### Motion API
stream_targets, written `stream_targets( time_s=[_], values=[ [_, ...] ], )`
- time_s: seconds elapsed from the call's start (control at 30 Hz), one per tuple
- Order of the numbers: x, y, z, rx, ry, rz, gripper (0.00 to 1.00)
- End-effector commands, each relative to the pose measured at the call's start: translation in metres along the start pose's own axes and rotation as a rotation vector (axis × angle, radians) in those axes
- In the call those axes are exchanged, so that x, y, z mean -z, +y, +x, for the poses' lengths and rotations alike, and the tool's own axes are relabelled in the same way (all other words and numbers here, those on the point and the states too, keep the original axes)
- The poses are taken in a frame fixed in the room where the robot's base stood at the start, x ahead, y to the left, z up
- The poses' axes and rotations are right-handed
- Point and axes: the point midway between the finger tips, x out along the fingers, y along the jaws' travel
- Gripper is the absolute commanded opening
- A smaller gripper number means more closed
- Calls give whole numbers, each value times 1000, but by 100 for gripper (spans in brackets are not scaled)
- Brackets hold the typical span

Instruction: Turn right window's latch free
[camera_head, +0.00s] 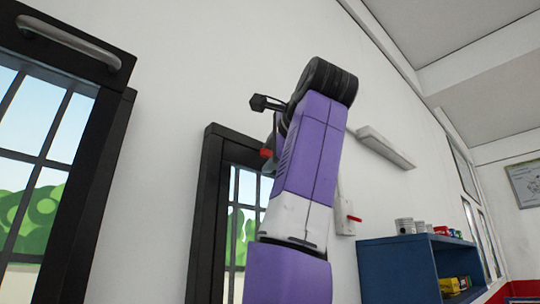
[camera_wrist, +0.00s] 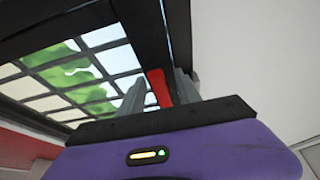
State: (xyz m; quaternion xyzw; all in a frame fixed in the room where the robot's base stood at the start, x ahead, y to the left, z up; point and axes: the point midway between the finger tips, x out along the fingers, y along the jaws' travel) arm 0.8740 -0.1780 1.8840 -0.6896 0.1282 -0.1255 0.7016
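The right window (camera_head: 212,210) has a black frame and dark bars, and my raised arm covers its right part in the head view. A red latch (camera_wrist: 159,88) shows in the wrist view against the window's black frame. My gripper (camera_wrist: 160,90) has its two grey fingers apart, one on each side of the red latch as seen. Whether either finger touches the latch, I cannot tell. In the head view, a small red part, likely the latch (camera_head: 267,153), shows at the frame beside my arm; my fingertips are hidden there.
The left window (camera_head: 85,200) has a grey bar handle (camera_head: 68,40) at its top. A blue shelf (camera_head: 400,270) with cans and small boxes stands at the lower right. A wall box with a red lever (camera_head: 354,218) is right of my arm. A white fixture (camera_head: 385,147) is above.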

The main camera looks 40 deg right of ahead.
Motion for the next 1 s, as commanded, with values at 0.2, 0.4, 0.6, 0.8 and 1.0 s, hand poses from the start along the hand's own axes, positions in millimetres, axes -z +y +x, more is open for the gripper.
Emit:
stream_targets(
  time_s=[0.2,0.4,0.6,0.8,1.0],
  values=[
    [-1,0,-3,1,-1,-1,40],
    [-1,2,-28,5,-3,-1,40],
    [0,2,-60,4,-1,0,40],
    [0,1,-77,1,-1,-1,40],
    [0,0,-78,0,-1,-1,40]
  ],
)
